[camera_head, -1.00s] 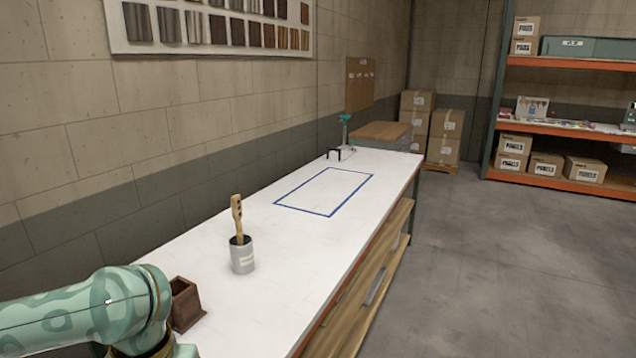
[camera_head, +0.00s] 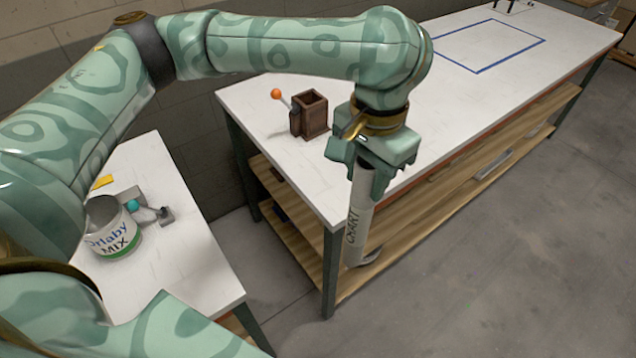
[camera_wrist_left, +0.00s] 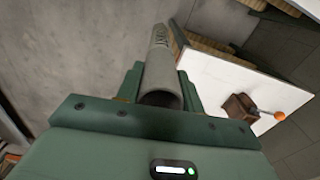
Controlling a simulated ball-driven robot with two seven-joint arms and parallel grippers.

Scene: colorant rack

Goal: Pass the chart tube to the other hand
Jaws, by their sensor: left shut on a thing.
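The chart tube (camera_head: 357,225) is a grey-white cylinder with dark "CHART" lettering. It hangs nearly upright, slightly tilted, below my left gripper (camera_head: 377,180), in front of the white bench's near end. My left gripper is shut on the tube near its upper end. In the left wrist view the tube (camera_wrist_left: 159,70) runs away from between the fingers (camera_wrist_left: 160,85), its open round end facing the camera. The tube's lower end is free. My right gripper is not in either view.
The white bench (camera_head: 275,105) has wooden shelves below and carries a brown wooden box (camera_head: 312,117) beside an orange-knobbed lever (camera_head: 277,94). A smaller white table (camera_head: 175,260) at left carries a labelled can (camera_head: 112,230). Concrete floor (camera_head: 480,260) at right is clear.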

